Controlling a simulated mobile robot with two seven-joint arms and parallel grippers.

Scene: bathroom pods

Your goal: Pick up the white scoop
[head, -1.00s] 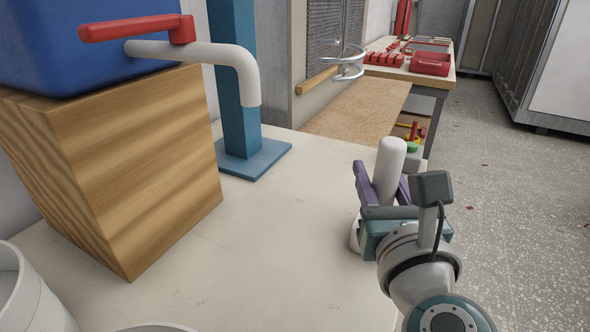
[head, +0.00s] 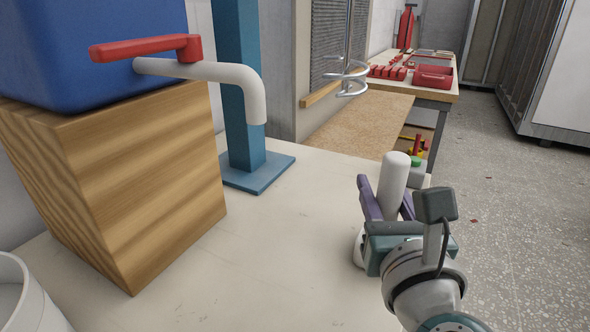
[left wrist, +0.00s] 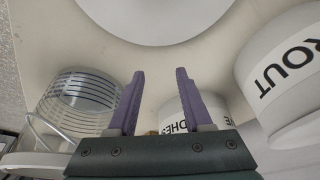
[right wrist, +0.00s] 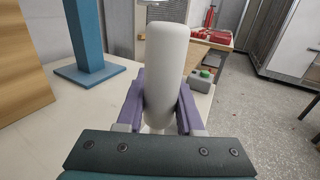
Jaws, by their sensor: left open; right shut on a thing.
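The white scoop (head: 394,180) stands with its rounded white handle up at the right edge of the pale tabletop. Its lower part is mostly hidden behind my right gripper (head: 388,205). The purple fingers are shut on the handle, one on each side. In the right wrist view the scoop's handle (right wrist: 163,70) rises between the fingers of the right gripper (right wrist: 160,98). My left gripper (left wrist: 158,85) shows only in the left wrist view. It is open and empty, above a pale surface among white tubs.
A wooden block (head: 150,190) carries a blue tank (head: 80,45) with a white spout and red lever. A blue post (head: 240,110) stands behind. The tabletop's middle is clear.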

